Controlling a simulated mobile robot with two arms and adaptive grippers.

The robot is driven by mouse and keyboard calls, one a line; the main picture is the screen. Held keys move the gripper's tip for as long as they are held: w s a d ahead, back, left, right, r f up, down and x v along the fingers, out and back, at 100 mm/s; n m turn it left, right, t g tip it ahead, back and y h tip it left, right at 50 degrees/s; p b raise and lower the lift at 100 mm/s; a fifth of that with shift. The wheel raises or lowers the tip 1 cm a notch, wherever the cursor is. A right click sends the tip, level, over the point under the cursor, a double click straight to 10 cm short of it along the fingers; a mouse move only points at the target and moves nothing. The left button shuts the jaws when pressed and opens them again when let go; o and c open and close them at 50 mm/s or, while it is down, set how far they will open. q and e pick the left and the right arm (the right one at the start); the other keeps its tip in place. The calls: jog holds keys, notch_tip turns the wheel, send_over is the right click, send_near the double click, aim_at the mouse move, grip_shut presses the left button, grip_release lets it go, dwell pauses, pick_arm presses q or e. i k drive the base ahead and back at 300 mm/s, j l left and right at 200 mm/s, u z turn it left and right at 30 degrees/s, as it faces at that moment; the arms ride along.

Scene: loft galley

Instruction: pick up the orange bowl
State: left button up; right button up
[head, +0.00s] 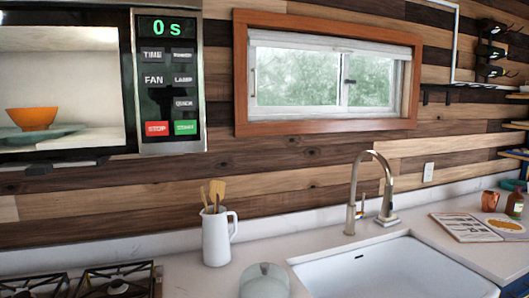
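The orange bowl (32,118) is inside the microwave (170,80) at the upper left of the head view. It stands upright on a grey-green plate (45,134). The microwave's front shows the bowl and a pale interior; I cannot tell whether this is through a glass door or an open front. Its display reads 0 s. Neither of my grippers is in view.
Below are a gas stove (80,284), a white jug with wooden utensils (217,236), a rounded grey-green item (264,281), and a sink (390,272) with a tall faucet (354,195).

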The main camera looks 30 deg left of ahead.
aim_at(29, 118)
jog(key=k+j+u, duration=0.15)
jog(key=u, duration=2)
jog(key=k+l+u, duration=0.1)
jog(key=u, duration=1.3)
